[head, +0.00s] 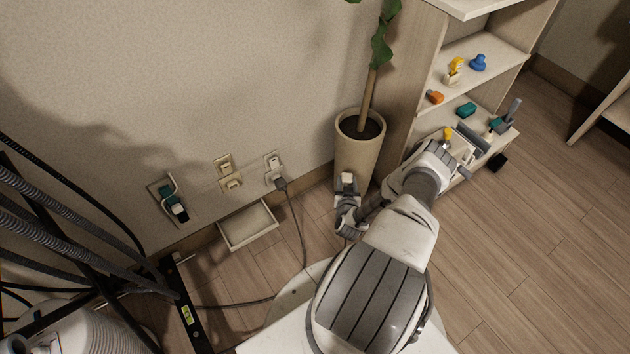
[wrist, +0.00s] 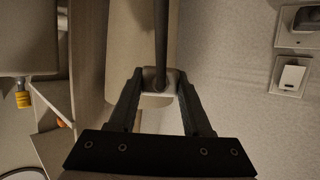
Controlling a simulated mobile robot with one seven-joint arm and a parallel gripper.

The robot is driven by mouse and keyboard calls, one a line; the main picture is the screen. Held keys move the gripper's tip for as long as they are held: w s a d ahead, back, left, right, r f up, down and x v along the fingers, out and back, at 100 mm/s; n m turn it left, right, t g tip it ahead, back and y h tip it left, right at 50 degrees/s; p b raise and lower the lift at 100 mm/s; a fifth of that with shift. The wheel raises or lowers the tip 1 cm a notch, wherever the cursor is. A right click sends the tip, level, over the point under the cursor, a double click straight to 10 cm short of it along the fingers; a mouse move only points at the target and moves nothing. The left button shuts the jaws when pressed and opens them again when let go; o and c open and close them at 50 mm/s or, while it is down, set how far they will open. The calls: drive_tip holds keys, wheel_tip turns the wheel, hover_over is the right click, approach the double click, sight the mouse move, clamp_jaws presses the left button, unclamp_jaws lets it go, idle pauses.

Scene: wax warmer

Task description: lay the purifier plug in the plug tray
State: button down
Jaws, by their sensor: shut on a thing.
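My gripper (head: 347,192) is in front of the planter, above the floor and to the right of the wall sockets. In the wrist view my gripper (wrist: 160,77) is shut on a small pale block with a dark cord, which I take to be the purifier plug (wrist: 150,86). It sits between the two fingertips, with the cord running towards the top of the picture. In the head view the held piece is small and partly hidden by the gripper. The plug tray (head: 248,228), shallow and pale, lies on the floor against the wall, left of my gripper, and looks empty.
Wall sockets hold a green and black plug (head: 170,200) and a grey corded plug (head: 280,183), whose cord runs down right of the tray. A tall planter (head: 357,150) and a shelf (head: 470,75) with small items stand right. Dark hoses crowd the left.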

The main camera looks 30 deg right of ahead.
drive_tip(key=w+a+r+n+t+y, duration=0.1)
drive_tip(key=w+a+r, duration=0.35)
drive_tip(key=r, duration=0.25)
drive_tip(key=w+a+r+n+t+y, duration=0.1)
drive_tip(key=w+a+r+n+y, duration=0.1)
drive_tip(key=w+a+r, duration=0.45)
drive_tip(key=w+a+r+n+y, duration=0.1)
drive_tip(key=w+a+r, duration=0.15)
drive_tip(key=r, duration=0.55)
drive_tip(key=s+a+r+n+y, duration=0.2)
drive_tip(key=a+r, duration=0.6)
drive_tip(key=a, duration=0.2)
drive_tip(key=s+a+r+n+t+y, duration=0.1)
drive_tip(key=a+r+y, duration=0.1)
drive_tip(key=a+r, duration=0.5)
drive_tip(key=a, duration=0.2)
drive_tip(key=shift+s+a+r+n+y, duration=0.35)
drive_tip(key=shift+s+r+n+y, duration=0.05)
